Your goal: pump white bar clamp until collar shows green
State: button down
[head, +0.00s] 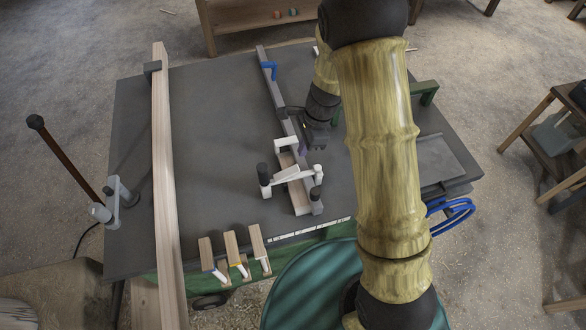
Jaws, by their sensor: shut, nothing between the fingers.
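The white bar clamp (308,180) lies near the middle of the grey table (220,130). It has white arms, dark knobs or grips at its ends, and a long grey bar running away from me. A pale wood piece (299,199) lies in it. The collar and its colour are too small to make out. My gripper (316,147) is shut and empty, pointing down close to the clamp's far end and bar. I cannot tell whether it touches the clamp. My arm covers the table just to the right.
A long wood board (163,160) runs along the left. A dark-tipped lever (62,155) rises at far left. The table between board and clamp is clear.

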aim_at(297, 167)
jog(key=shift+b+x, duration=3.1)
jog(key=shift+x, duration=0.35)
jog(key=shift+f, duration=0.1)
jog(key=shift+d+b+x, duration=0.25)
jog(key=shift+b+x, duration=0.65)
jog(key=shift+x, duration=0.2)
jog(key=shift+w+d+r+p, duration=0.15)
jog(key=shift+d+p, duration=0.1)
jog(key=shift+d, duration=0.25)
jog(key=shift+w+d+r+p, duration=0.15)
jog(key=shift+d+r+p, duration=0.1)
jog(key=shift+d, duration=0.25)
jog(key=shift+w+d+r+p, duration=0.15)
jog(key=shift+d+p, duration=0.1)
jog(key=shift+d, duration=0.2)
jog(key=shift+a, duration=0.1)
